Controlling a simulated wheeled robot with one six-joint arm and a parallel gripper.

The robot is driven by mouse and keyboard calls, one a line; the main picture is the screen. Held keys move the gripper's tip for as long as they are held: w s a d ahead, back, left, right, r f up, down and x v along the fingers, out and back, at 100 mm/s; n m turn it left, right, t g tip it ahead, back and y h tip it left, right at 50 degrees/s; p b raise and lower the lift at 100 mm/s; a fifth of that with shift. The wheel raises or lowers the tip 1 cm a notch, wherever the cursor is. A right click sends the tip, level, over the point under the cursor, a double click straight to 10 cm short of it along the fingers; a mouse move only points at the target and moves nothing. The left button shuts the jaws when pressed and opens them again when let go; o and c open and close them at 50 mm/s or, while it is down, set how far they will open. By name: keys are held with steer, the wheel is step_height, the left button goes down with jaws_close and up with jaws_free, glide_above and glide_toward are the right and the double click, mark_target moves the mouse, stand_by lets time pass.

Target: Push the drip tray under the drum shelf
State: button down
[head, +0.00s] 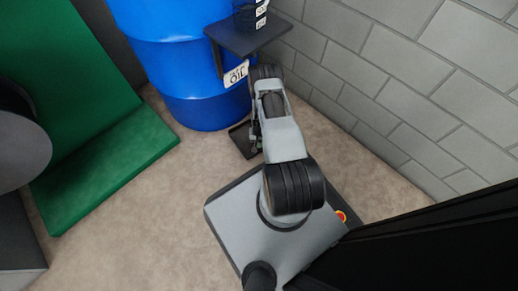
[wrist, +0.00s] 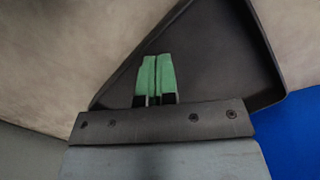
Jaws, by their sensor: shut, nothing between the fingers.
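The drip tray (head: 239,137) is a dark, shallow tray on the floor, partly hidden by my arm in the head view. In the wrist view the tray (wrist: 215,55) fills the upper middle, with its raised rim on both sides. My gripper (wrist: 156,62) has green fingertips, shut together and empty, over the tray's inner area near its left rim. I cannot tell whether the tips touch the tray. The drum shelf (head: 248,39) is a dark flat plate at the drum's right side, above and behind the tray.
A blue oil drum (head: 180,60) stands behind and left of the tray; blue also shows at the wrist view's lower right. A dark can (head: 250,15) sits on the shelf. A grey block wall (head: 400,80) runs along the right.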

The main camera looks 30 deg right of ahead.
steer(key=shift+s+a+f+b, duration=0.25)
steer(key=shift+s+a+b, duration=0.1)
steer(key=shift+s, duration=0.15)
steer(key=shift+s+a+f+b, duration=0.2)
steer(key=shift+s+a, duration=0.15)
steer(key=shift+s, duration=0.1)
steer(key=shift+f, duration=0.2)
steer(key=shift+f, duration=0.25)
